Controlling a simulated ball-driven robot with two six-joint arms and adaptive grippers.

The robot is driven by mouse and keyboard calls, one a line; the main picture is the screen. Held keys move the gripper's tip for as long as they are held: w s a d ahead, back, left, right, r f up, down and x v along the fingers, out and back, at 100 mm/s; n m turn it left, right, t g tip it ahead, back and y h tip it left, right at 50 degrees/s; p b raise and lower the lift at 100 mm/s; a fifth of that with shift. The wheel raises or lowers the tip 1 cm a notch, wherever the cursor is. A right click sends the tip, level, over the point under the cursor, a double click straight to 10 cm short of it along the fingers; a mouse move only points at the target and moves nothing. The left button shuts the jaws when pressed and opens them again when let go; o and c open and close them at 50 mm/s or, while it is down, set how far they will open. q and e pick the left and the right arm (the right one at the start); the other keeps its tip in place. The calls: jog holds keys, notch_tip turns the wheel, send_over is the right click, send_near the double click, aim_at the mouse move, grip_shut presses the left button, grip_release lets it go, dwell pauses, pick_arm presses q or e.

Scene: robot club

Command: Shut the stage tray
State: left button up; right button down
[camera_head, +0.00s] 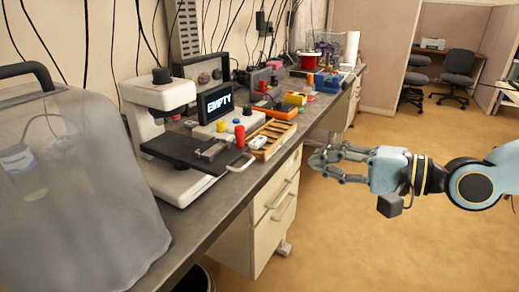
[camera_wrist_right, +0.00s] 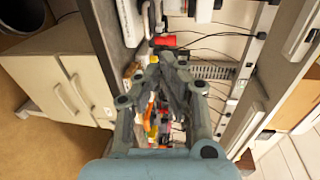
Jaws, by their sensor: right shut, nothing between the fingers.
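A white microscope-like device (camera_head: 158,115) stands on the bench in the head view. Its dark stage tray (camera_head: 180,152) juts out toward the bench's front edge, with a pale handle (camera_head: 241,164) at its right end. A small metal holder sits on top of the tray. My right gripper (camera_head: 318,158) is shut and empty, out past the bench's front edge, to the right of the handle and apart from it. It also shows in the wrist view (camera_wrist_right: 166,58), pointing toward the bench. My left gripper is not in view.
A screen reading EMPTY (camera_head: 217,103) stands behind the tray. A red knob (camera_head: 239,136) and a wooden rack (camera_head: 273,138) are close to the handle. A cloudy covered case (camera_head: 80,190) fills the left. Drawers (camera_head: 275,195) are below the bench.

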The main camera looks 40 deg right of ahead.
jog(key=g+b, duration=0.1)
jog(key=b, duration=0.3)
send_near(216, 149)
notch_tip(216, 149, down, 2)
jog(key=s, duration=0.2)
jog(key=shift+w+d+f+n, duration=0.15)
jog(key=shift+w+f+n, duration=0.05)
jog(key=shift+w+n, duration=0.1)
jog(key=r+x, duration=0.1)
jog(key=x, duration=0.6)
jog(key=r+x, duration=0.1)
jog(key=x, duration=0.2)
jog(key=shift+w+a+r+b, duration=0.2)
jog(key=shift+w+b, duration=0.15)
jog(key=shift+w, duration=0.3)
jog(key=shift+r, duration=0.1)
jog(key=shift+w, duration=0.1)
